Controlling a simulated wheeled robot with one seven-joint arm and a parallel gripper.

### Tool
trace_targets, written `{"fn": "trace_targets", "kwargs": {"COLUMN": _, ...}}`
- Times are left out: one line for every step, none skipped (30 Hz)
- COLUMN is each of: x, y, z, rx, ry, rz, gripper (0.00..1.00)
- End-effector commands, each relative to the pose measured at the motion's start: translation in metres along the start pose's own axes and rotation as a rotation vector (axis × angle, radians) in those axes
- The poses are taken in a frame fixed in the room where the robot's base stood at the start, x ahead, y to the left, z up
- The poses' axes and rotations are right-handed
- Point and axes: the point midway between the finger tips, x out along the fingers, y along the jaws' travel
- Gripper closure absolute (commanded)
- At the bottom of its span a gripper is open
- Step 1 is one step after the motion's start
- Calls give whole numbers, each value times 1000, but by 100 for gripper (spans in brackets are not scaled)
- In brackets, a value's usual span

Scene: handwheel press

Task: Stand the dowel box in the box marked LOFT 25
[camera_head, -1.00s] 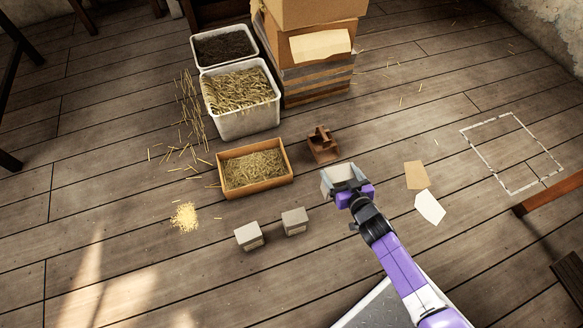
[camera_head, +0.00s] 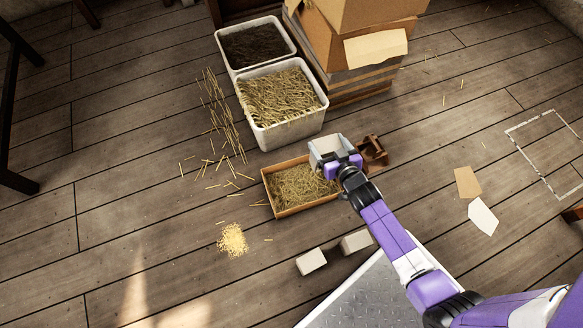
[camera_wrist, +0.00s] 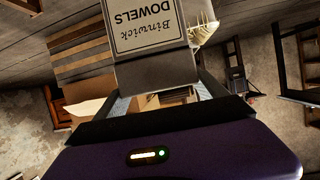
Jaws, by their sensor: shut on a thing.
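The dowel box (camera_head: 327,148) is pale grey and held in my gripper (camera_head: 340,163) in the head view. In the wrist view the dowel box (camera_wrist: 152,65) shows a label reading "Binwick DOWELS", upside down, between the fingers of my gripper (camera_wrist: 165,85). My gripper is shut on it. It appears above the right back part of a shallow brown box of straw (camera_head: 283,210); the height is hard to judge. No LOFT 25 marking can be read, so I cannot tell which box bears it.
Two small grey boxes (camera_head: 311,261) (camera_head: 356,242) stand on the floor in front. A white tub of straw (camera_head: 290,130), a dark-filled tub (camera_head: 235,68) and stacked cartons (camera_head: 350,60) stand behind. A brown wooden object (camera_head: 374,152) is right of my gripper.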

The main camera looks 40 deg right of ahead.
Motion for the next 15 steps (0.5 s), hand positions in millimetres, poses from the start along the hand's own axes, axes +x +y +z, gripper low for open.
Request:
{"fn": "trace_targets", "kwargs": {"x": 0, "y": 0, "z": -1, "rx": -2, "ry": 1, "rz": 0, "gripper": 91}}
{"fn": "trace_targets", "kwargs": {"x": 0, "y": 0, "z": -1, "rx": -3, "ry": 1, "rz": 0, "gripper": 91}}
{"fn": "trace_targets", "kwargs": {"x": 0, "y": 0, "z": 0, "rx": -5, "ry": 1, "rz": 0, "gripper": 91}}
{"fn": "trace_targets", "kwargs": {"x": 0, "y": 0, "z": 1, "rx": -7, "ry": 0, "rz": 0, "gripper": 91}}
{"fn": "trace_targets", "kwargs": {"x": 1, "y": 0, "z": 3, "rx": -10, "ry": -1, "rz": 1, "gripper": 91}}
{"fn": "trace_targets", "kwargs": {"x": 3, "y": 0, "z": 7, "rx": -13, "ry": -1, "rz": 1, "gripper": 91}}
{"fn": "trace_targets", "kwargs": {"x": 5, "y": 0, "z": 11, "rx": -16, "ry": -1, "rz": 1, "gripper": 91}}
{"fn": "trace_targets", "kwargs": {"x": 7, "y": 1, "z": 16, "rx": -17, "ry": -1, "rz": 1, "gripper": 91}}
{"fn": "trace_targets", "kwargs": {"x": 10, "y": 1, "z": 24, "rx": -17, "ry": -2, "rz": 2, "gripper": 91}}
{"fn": "trace_targets", "kwargs": {"x": 13, "y": 1, "z": 31, "rx": -17, "ry": -2, "rz": 2, "gripper": 91}}
{"fn": "trace_targets", "kwargs": {"x": 16, "y": 1, "z": 38, "rx": -16, "ry": -2, "rz": 2, "gripper": 91}}
{"fn": "trace_targets", "kwargs": {"x": 20, "y": 2, "z": 47, "rx": -16, "ry": -2, "rz": 3, "gripper": 91}}
{"fn": "trace_targets", "kwargs": {"x": 23, "y": 2, "z": 55, "rx": -16, "ry": -2, "rz": 3, "gripper": 91}}
{"fn": "trace_targets", "kwargs": {"x": 26, "y": 2, "z": 61, "rx": -16, "ry": -1, "rz": 2, "gripper": 91}}
{"fn": "trace_targets", "kwargs": {"x": 30, "y": 2, "z": 70, "rx": -16, "ry": -2, "rz": 2, "gripper": 91}}
